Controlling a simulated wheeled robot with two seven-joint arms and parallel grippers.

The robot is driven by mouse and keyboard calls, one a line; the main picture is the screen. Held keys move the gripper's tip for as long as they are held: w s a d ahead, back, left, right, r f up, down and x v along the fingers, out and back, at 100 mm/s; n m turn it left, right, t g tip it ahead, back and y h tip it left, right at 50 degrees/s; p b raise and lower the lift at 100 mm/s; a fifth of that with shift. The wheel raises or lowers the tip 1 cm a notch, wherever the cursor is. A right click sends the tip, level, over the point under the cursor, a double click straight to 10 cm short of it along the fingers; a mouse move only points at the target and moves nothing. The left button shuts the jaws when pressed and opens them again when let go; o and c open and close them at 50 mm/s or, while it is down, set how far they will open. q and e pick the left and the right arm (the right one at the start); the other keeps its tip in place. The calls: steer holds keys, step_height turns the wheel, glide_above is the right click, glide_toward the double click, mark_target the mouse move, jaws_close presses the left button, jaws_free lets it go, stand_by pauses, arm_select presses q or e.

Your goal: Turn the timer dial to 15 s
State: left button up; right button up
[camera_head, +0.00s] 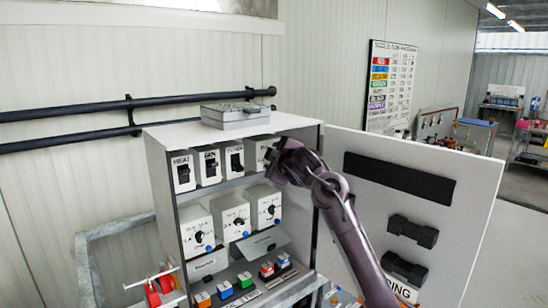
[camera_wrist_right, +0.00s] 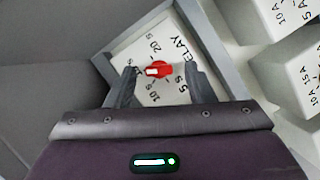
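The timer dial is a red knob (camera_wrist_right: 160,69) with a white mark on its left side, on a white box (camera_wrist_right: 165,45) marked DELAY. In the right wrist view, 20 s is above the knob, 10 s below and 5 s at the lower right. The white mark points left, between 20 s and 10 s, where a label is partly hidden by a finger. My right gripper (camera_wrist_right: 160,86) is open, its fingers on either side of the knob and apart from it. In the head view the right gripper (camera_head: 272,165) hides the dial. My left gripper is out of view.
The cabinet (camera_head: 165,165) holds HEAT, FAN and another switch (camera_head: 236,161) in its top row. Several dial boxes (camera_head: 196,230) sit below, then colored blocks (camera_head: 224,290). An open door panel (camera_head: 460,200) stands to the right. A grey box (camera_head: 235,115) rests on top.

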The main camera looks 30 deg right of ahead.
steer(key=b+v, duration=0.3)
steer(key=v, duration=0.4)
steer(key=shift+s, duration=0.35)
steer(key=shift+a, duration=0.15)
